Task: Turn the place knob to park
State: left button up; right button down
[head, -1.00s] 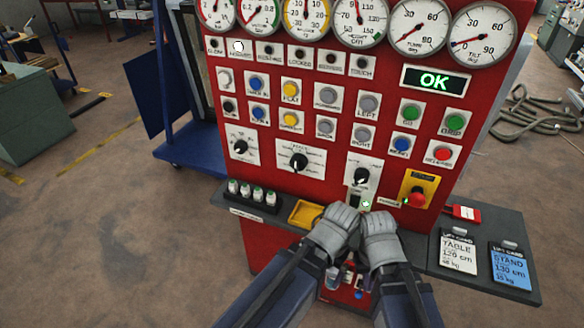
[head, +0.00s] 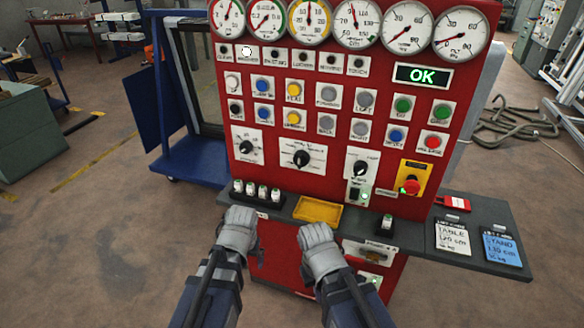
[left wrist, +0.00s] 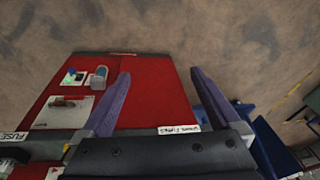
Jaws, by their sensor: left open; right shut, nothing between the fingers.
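Three black rotary knobs on white plates sit in a row low on the red panel (head: 285,185) in the head view: a left knob (head: 245,147), a larger middle knob (head: 302,158) and a right knob (head: 361,168). Their labels are too small to read, so I cannot tell which is the place knob or its setting. My left gripper (head: 238,217) is in front of the ledge, below the left knob. In the left wrist view its purple fingers (left wrist: 160,78) are spread, with nothing between them. My right gripper (head: 315,230) is shut and empty, below the yellow tray, apart from the knobs.
A grey ledge (head: 470,262) runs under the panel. It bears a rack of small white-topped parts (head: 256,194), a yellow tray (head: 318,212) and two cards (head: 499,249). A red stop button (head: 410,186) sits right of the knobs. A green OK display (head: 422,77) is lit.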

pick_arm(q)
jog(key=w+r+t+y, duration=0.1)
jog(key=w+r+t, duration=0.15)
jog(key=w, duration=0.55)
jog(key=m+t+h, duration=0.3)
jog(key=m+t, duration=0.6)
jog(key=t, duration=0.1)
send_near(300, 162)
jog(key=w, duration=0.2)
jog(key=shift+f+b+x, duration=0.15)
jog(key=shift+b+x, duration=0.5)
jog(key=shift+x, duration=1.4)
jog(key=shift+f+b+x, duration=0.15)
jog(key=shift+b+x, duration=0.45)
jog(key=shift+x, duration=1.4)
jog(key=shift+s+d, duration=0.1)
jog(key=c, duration=1.4)
jog(key=shift+r+n, duration=0.1)
jog(key=shift+n, duration=0.3)
